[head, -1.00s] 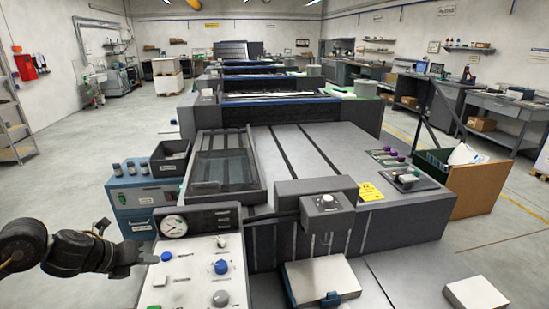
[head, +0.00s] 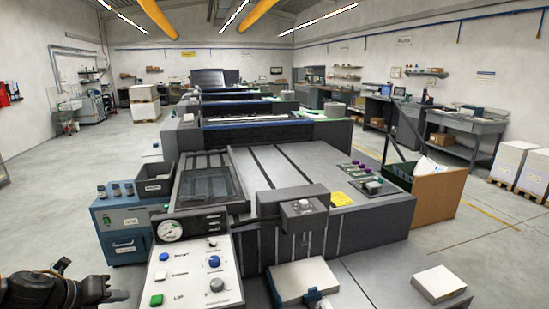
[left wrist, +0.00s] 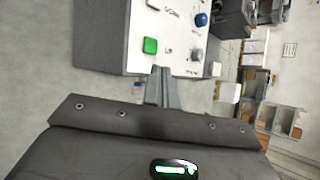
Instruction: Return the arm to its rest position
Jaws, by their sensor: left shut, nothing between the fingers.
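My left gripper (head: 119,296) is at the lower left of the head view, to the left of the white control panel (head: 182,270) and apart from it. In the left wrist view its narrow grey fingers (left wrist: 161,86) are together, with nothing between them. My left arm is low at the picture's bottom left corner, partly cut off by the edge. Beyond the fingers, the left wrist view shows the panel's green button (left wrist: 150,45) and blue knob (left wrist: 201,19). My right gripper is not in view.
A blue cabinet (head: 120,243) with small bottles on top stands behind the gripper. A dark bin (head: 154,184) is beside the press (head: 330,190). A pressure gauge (head: 169,230) sits at the panel's back. The floor at left is clear.

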